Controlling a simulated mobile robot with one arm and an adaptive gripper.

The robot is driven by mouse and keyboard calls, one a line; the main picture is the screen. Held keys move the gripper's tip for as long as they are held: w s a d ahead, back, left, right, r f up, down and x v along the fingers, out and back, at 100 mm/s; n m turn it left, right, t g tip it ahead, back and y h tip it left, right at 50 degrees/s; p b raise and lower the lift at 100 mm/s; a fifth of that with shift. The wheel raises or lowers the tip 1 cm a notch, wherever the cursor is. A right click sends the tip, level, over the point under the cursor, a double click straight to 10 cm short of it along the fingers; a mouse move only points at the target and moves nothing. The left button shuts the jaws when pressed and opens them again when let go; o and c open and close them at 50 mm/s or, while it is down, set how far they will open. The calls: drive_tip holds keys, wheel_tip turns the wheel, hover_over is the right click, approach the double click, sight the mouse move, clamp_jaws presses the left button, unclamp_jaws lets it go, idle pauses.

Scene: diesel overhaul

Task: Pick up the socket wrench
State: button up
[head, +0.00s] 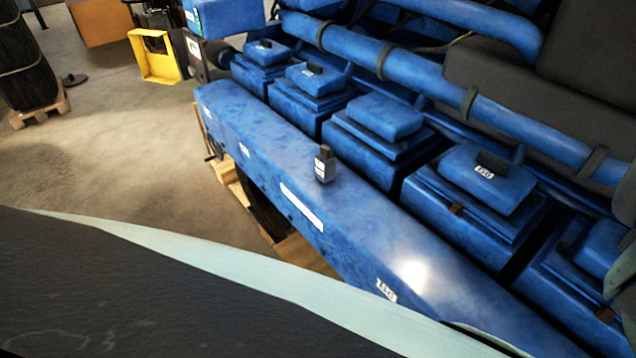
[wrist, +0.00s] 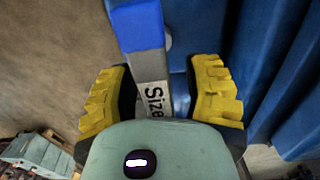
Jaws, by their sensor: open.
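My gripper (wrist: 160,70) shows in the wrist view with its two yellow, ribbed fingers spread apart. Between them lies a bar-like thing (wrist: 138,30) with a blue far part, a grey section and a white label reading "Size". The near end of this thing is hidden behind my gripper's pale green body. I cannot tell for sure whether it is the socket wrench, or whether the fingers touch it. In the head view, a small dark upright block (head: 325,165) with a white label stands on the blue engine ledge. My gripper cannot be made out there.
The blue engine (head: 385,235) fills the right of the head view, with several raised covers and a long pipe (head: 355,47). A yellow frame (head: 155,58) and a dark wrapped load on a pallet (head: 40,112) stand at the left. Open floor lies between them.

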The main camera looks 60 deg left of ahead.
drive_tip(key=shift+o, duration=0.3)
drive_tip(key=shift+f, duration=0.1)
clamp_jaws()
idle(0.4)
